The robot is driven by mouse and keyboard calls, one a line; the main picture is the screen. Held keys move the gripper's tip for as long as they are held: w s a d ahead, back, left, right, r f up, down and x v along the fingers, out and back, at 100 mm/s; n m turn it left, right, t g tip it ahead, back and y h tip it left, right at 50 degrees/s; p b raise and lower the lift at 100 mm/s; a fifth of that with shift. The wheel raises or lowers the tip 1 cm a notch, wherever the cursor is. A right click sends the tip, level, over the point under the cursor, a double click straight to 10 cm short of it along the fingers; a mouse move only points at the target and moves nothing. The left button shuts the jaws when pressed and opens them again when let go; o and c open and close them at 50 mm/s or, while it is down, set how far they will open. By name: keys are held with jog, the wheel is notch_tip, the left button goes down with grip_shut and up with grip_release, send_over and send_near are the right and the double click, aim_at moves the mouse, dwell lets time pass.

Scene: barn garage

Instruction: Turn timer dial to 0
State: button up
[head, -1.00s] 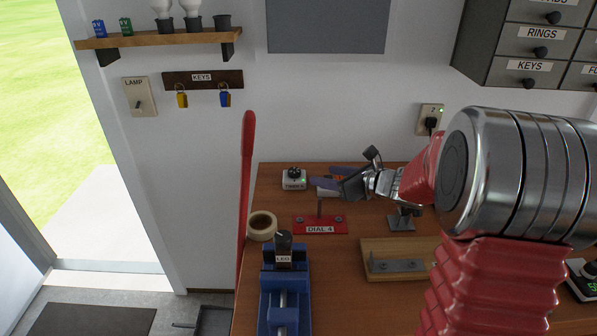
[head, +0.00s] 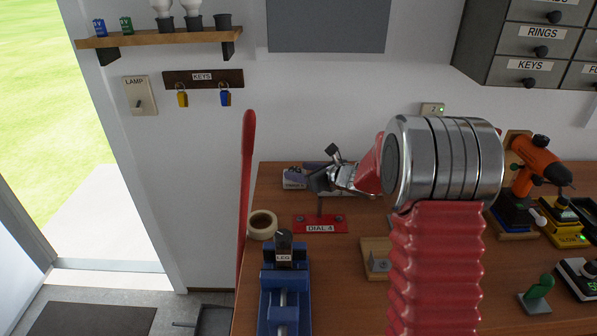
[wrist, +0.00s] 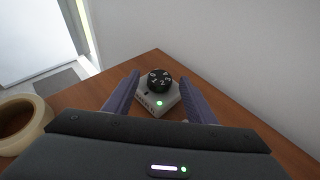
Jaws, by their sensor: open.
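The timer (head: 293,178) is a small light box near the back left corner of the workbench, partly covered by my gripper in the head view. My gripper (head: 312,176) is open. Its two purple fingers (wrist: 160,98) stand apart on the left and right of the timer in the wrist view. The dial lies between and slightly beyond them, with no contact visible. Which number the dial points to is too small to tell.
A red lever (head: 247,170) rises at the bench's left edge. An orange drill (head: 540,165) is at right.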

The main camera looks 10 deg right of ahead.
jog(key=shift+w+a+f, duration=0.25)
jog(key=shift+w+a, duration=0.05)
jog(key=shift+w, duration=0.2)
jog(key=shift+c, duration=0.4)
jog(key=c, duration=1)
jog(key=shift+o, duration=0.2)
